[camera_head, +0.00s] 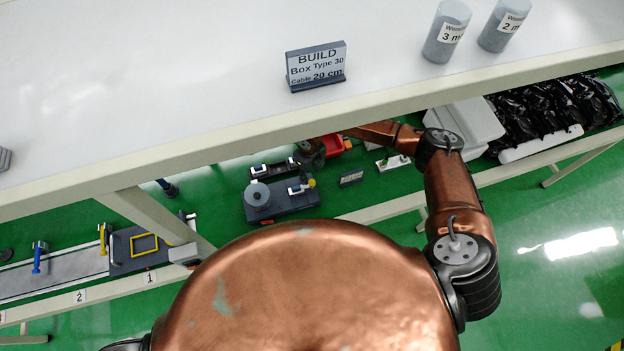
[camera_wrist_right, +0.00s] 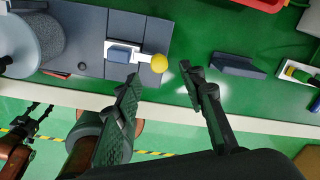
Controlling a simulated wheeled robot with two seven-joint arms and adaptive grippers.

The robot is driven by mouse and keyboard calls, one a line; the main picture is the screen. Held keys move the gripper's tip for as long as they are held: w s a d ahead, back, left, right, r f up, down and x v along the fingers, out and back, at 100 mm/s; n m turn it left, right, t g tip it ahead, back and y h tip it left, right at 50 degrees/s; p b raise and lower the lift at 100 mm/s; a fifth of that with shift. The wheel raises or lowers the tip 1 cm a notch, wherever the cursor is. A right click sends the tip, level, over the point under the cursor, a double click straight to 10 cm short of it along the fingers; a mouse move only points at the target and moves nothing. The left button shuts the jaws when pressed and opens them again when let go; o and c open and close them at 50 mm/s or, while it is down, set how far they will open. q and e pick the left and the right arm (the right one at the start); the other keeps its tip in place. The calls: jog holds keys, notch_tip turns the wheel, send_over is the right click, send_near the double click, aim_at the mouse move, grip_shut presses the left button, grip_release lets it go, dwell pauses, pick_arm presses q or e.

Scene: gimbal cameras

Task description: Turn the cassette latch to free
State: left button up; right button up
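A dark grey cassette base (camera_head: 281,211) carries a round grey spool (camera_head: 256,194) on its left. The latch, a blue block on a white plate (camera_wrist_right: 122,52), sits on the base's right part. It ends in a yellow ball knob (camera_wrist_right: 159,63), also visible in the head view (camera_head: 312,183). My right gripper (camera_wrist_right: 160,72) is open and empty, its fingertips on either side of the knob in the picture; contact is not visible. In the head view the right gripper (camera_head: 308,153) is small and dark, just beyond the cassette. My left gripper (camera_wrist_right: 38,112) appears small, its fingers apart and empty.
A large white upper shelf (camera_head: 200,80) covers much of the head view, with a BUILD sign (camera_head: 316,66) on it.

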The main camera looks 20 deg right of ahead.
aim_at(312, 182)
notch_tip(312, 182, down, 6)
jog(key=shift+p, duration=0.45)
jog(key=shift+d, duration=0.1)
grip_shut()
